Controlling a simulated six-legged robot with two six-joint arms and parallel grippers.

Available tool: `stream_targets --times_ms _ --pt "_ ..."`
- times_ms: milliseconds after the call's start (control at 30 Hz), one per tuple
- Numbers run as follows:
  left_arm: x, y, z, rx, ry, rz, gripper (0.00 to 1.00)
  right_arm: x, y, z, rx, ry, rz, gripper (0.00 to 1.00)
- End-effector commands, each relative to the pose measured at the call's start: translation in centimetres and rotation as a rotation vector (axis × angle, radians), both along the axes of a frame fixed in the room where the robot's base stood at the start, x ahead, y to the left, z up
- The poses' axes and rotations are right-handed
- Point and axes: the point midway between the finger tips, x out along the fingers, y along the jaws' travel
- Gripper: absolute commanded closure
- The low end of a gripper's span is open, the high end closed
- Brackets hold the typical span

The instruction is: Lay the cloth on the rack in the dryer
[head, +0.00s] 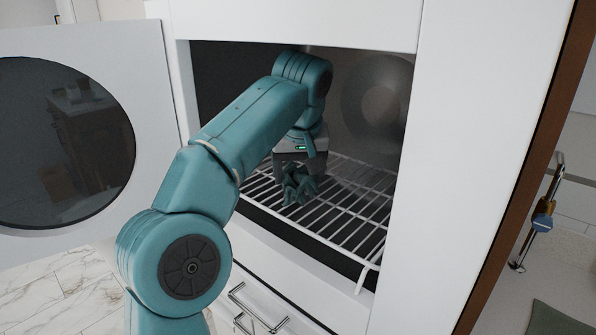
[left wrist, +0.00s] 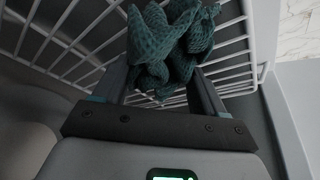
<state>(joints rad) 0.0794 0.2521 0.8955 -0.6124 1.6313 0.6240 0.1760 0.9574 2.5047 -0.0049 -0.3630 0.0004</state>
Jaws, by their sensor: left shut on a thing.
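The cloth (head: 298,186) is a crumpled dark teal bundle with a waffle weave. My left gripper (head: 296,170) is inside the dryer and shut on it. In the left wrist view the cloth (left wrist: 172,45) is bunched between the two fingers of the gripper (left wrist: 165,75). The white wire rack (head: 345,215) lies across the dryer opening below the cloth, and its bars also show in the left wrist view (left wrist: 75,48). I cannot tell whether the cloth touches the bars. My right gripper is not in view.
The dryer (head: 450,120) is a white cabinet with a dark cavity. Its door (head: 150,120), with a round dark window, stands open at the left. A drawer with metal handles (head: 258,308) is below. The rack's front and right parts are bare.

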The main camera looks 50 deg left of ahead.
Motion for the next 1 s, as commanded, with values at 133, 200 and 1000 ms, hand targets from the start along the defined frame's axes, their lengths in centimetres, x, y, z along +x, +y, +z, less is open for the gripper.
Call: stream_targets --times_ms 133,200,1000 --pt "0.0 -0.1 -0.4 0.000 0.000 0.000 0.59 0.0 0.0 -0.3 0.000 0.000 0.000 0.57" --pt "0.0 -0.1 -0.3 0.000 0.000 0.001 0.06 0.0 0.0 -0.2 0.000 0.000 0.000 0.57" --pt "-5.2 -6.6 0.9 0.000 -0.003 -0.006 0.03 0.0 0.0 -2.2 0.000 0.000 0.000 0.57"
